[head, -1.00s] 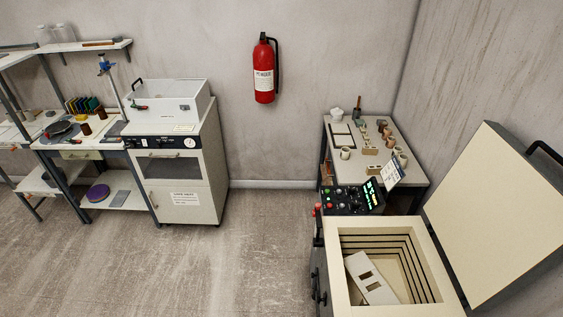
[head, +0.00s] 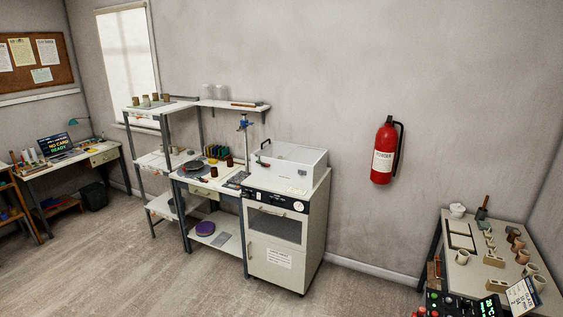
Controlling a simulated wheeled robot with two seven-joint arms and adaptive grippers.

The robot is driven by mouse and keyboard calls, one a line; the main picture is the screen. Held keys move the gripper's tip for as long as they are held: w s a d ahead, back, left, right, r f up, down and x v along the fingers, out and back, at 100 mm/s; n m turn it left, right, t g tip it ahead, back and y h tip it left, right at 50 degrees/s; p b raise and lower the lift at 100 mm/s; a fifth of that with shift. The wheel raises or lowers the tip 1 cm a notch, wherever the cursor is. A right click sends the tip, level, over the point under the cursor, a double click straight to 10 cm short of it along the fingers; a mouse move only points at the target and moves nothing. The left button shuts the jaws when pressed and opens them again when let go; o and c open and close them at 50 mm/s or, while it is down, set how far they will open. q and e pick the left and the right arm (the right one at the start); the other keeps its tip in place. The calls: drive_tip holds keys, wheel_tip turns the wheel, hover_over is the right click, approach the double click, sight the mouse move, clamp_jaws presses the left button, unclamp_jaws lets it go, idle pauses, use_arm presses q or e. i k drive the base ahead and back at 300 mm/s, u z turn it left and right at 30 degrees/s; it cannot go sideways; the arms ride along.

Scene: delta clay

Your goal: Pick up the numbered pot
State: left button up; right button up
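No numbered pot can be made out; any number is too small to read. Small pots (head: 522,256) in brown and cream stand on the table at the right. Several small brown and grey pots (head: 155,98) stand on the top shelf of the rack left of centre. Two dark brown cups (head: 214,171) show on the workbench. Neither of my grippers is in view.
A white cabinet (head: 273,250) with a clear-sided box on top stands at centre. The right table (head: 462,272) has a control panel (head: 465,306) in front. A desk with a laptop (head: 57,146) is far left. Open floor lies at the lower left.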

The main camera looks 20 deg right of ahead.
sight(462, 256)
drive_tip(key=z, duration=0.35)
drive_tip(key=i, duration=2.2)
drive_tip(key=z, duration=0.55)
